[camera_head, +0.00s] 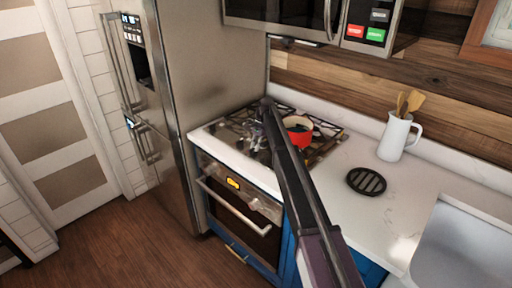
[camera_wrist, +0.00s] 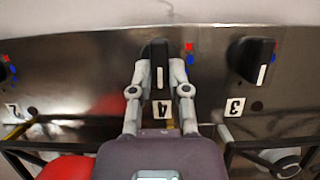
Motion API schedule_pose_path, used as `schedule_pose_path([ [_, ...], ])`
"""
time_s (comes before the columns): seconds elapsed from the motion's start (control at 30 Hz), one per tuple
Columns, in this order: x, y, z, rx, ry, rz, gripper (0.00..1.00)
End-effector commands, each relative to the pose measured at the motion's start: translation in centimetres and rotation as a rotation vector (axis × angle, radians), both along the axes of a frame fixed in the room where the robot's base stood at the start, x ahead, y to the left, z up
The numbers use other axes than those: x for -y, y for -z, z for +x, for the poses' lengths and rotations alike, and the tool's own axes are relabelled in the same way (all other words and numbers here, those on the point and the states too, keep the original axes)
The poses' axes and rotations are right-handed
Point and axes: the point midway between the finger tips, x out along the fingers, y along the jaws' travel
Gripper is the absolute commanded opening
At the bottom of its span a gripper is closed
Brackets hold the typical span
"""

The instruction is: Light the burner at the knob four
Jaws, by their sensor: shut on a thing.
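In the wrist view, my gripper (camera_wrist: 159,75) is shut on knob four (camera_wrist: 158,50), one finger on each side of it. The knob is black with a white mark pointing down in the picture, and the label "4" (camera_wrist: 161,109) is just below it. Knob three (camera_wrist: 250,58) is black, to the right, with its own label (camera_wrist: 235,107). Part of another knob (camera_wrist: 4,69) shows at the left edge beside label "2". The stovetop (camera_head: 325,143) is in the head view, where my arm covers part of it. I see no flame.
A red pot (camera_head: 298,124) stands on the stovetop and also shows in the wrist view (camera_wrist: 66,169). A black round trivet (camera_head: 366,181) and a white jug with wooden utensils (camera_head: 393,137) stand on the counter to the right. The fridge (camera_head: 178,95) is at the left.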

Motion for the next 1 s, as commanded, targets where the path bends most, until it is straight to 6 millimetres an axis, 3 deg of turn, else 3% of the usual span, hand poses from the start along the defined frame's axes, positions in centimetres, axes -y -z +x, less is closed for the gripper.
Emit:
schedule_pose_path([
  [0.47,-0.08,0.05,0.09,-0.003,-0.205,-0.005,0.00],
  [1.0,-0.66,0.04,0.11,-0.004,-0.699,-0.004,0.00],
])
